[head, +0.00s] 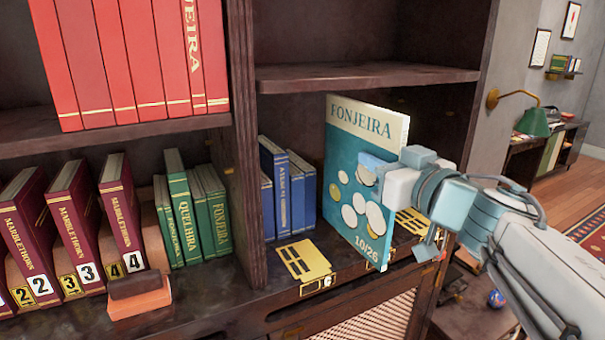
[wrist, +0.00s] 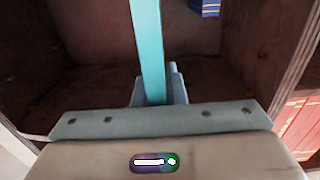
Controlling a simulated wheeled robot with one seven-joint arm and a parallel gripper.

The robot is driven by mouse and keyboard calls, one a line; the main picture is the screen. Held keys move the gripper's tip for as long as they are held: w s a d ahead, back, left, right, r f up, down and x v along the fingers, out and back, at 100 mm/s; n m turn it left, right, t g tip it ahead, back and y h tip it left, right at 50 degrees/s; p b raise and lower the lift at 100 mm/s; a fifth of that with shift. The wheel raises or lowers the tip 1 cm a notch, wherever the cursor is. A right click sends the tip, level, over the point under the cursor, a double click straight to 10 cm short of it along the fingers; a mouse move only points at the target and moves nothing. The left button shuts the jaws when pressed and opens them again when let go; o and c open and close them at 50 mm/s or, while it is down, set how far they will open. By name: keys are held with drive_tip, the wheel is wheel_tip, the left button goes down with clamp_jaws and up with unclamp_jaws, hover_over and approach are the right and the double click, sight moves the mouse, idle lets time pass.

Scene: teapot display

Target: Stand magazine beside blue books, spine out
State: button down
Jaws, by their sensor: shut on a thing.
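The magazine (head: 355,190) is a thin teal volume with a cream top band reading FONJEIRA, white ovals on its cover and 10/26 at the bottom. It is upright at the front of the right-hand shelf compartment, its cover facing the head view. My gripper (head: 385,185) is shut on its right edge. In the wrist view the magazine shows as a narrow teal strip (wrist: 147,45) between the fingers (wrist: 158,88). The blue books (head: 287,190) stand upright to its left against the divider, with a gap between; a corner shows in the wrist view (wrist: 206,7). I cannot tell whether the magazine touches the shelf.
A yellow plate (head: 303,262) lies at the shelf's front edge. Another yellow plate (head: 413,222) is right of the magazine. A dark vertical divider (head: 245,150) separates green books (head: 190,210) on the left. A shelf board (head: 365,76) is above.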

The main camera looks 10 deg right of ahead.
sight(327, 153)
drive_tip(key=x, duration=1.4)
drive_tip(key=shift+w+a, duration=0.1)
drive_tip(key=shift+w, duration=0.25)
drive_tip(key=f, duration=0.3)
drive_tip(key=shift+w+a+f, duration=0.1)
drive_tip(key=shift+w+f, duration=0.15)
drive_tip(key=shift+w, duration=0.05)
drive_tip(key=shift+f, duration=0.15)
drive_tip(key=shift+f+b, duration=0.15)
drive_tip(key=shift+b, duration=0.15)
drive_tip(key=c, duration=1.5)
unclamp_jaws()
